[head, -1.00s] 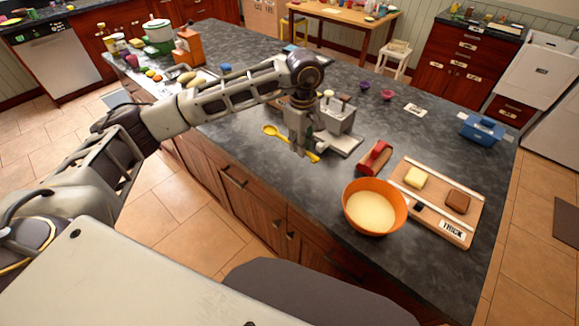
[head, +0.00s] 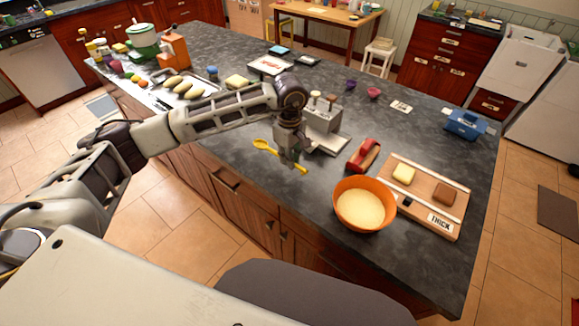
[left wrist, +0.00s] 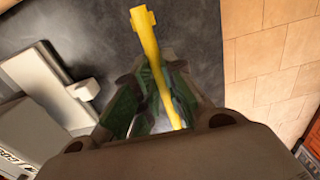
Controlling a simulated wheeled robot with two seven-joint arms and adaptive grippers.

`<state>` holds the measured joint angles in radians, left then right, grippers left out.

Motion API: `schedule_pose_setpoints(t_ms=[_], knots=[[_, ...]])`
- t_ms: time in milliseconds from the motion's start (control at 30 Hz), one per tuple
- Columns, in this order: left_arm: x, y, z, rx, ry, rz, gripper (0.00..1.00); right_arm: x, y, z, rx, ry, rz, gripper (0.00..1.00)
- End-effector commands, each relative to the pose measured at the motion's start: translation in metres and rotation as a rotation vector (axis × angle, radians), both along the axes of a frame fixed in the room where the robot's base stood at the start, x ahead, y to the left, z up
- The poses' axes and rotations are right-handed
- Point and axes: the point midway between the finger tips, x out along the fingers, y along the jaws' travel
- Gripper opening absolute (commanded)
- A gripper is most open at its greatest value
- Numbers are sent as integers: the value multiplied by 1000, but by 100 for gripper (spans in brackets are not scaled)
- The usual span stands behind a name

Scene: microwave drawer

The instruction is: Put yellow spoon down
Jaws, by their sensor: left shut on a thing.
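The yellow spoon (head: 264,146) is in my left gripper (head: 289,164) over the near part of the dark countertop, beside the grey metal appliance. In the head view its bowl points to the upper left and the other end shows past the fingers at the lower right. In the left wrist view the yellow spoon (left wrist: 146,40) runs between the closed fingers of my left gripper (left wrist: 148,88). I cannot tell whether the spoon touches the counter. My right gripper is not in view.
The grey appliance (head: 322,117) stands right behind the gripper. To the right are a red object (head: 364,155), an orange bowl (head: 337,208) of pale mixture and a wooden board (head: 424,173) with blocks. Counter in front of the spoon is clear to its near edge (head: 250,201).

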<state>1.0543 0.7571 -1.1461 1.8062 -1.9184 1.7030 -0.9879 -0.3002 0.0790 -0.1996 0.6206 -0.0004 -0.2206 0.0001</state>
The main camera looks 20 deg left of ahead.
Motion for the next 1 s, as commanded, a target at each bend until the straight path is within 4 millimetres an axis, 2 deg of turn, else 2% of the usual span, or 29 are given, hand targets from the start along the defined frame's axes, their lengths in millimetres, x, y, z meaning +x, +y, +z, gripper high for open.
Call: schedule_pose_setpoints(t_ms=[267, 633, 1000], knots=[[0, 0, -5, -1, 1, 0, 0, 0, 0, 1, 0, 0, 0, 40], [0, 0, -43, 0, 1, 0, 0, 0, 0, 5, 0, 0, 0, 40], [0, 0, -46, 0, 0, 0, 0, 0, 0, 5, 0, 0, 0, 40]])
